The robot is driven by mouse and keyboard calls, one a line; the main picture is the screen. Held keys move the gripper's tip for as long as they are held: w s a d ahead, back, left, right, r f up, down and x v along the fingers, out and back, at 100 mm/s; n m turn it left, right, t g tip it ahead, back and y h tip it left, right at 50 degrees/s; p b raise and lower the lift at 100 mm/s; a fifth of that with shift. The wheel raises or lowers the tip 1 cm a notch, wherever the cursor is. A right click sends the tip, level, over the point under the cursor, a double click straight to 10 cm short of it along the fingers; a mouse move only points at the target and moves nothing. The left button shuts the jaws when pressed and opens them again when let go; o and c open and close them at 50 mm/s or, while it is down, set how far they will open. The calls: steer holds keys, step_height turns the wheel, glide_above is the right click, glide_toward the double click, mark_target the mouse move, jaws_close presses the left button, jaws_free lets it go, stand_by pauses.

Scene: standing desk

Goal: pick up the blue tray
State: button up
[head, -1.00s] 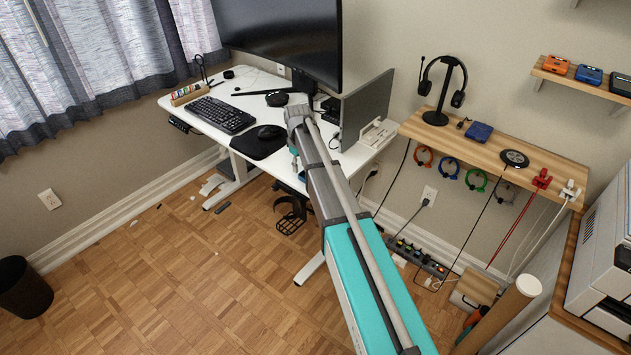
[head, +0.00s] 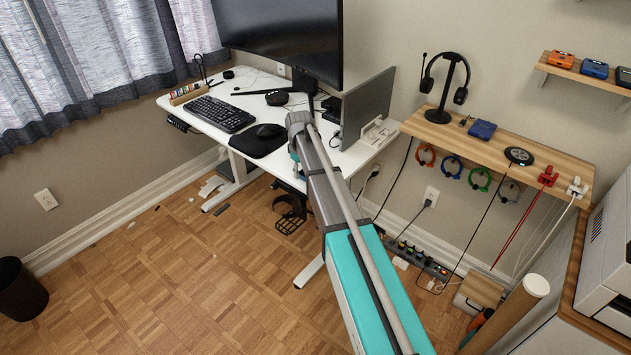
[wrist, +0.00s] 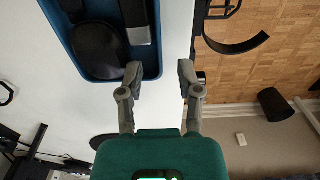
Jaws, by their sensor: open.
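The blue tray (wrist: 157,28) lies on the white desk at the top left of the wrist view, with its far part cut off by the frame. A black round thing and a long grey-and-black thing lie in it. My gripper (wrist: 158,72) is open and empty in the wrist view, at the tray's near right corner. Its left fingertip overlaps the tray's edge in the picture, and its right fingertip is outside the tray. I cannot tell whether they touch. I cannot make out the tray or my fingers in the head view.
The white desk (head: 215,133) holds a keyboard (head: 220,114), a mouse (head: 270,131) and a large monitor (head: 285,35). A grey upright panel (head: 367,105) stands near my arm. A wooden shelf (head: 450,133) with headphones is to the right. The floor at the left is mostly clear.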

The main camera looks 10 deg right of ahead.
steer(key=shift+f+b, duration=0.5)
steer(key=shift+f, duration=0.3)
steer(key=shift+c, duration=0.3)
jaws_close()
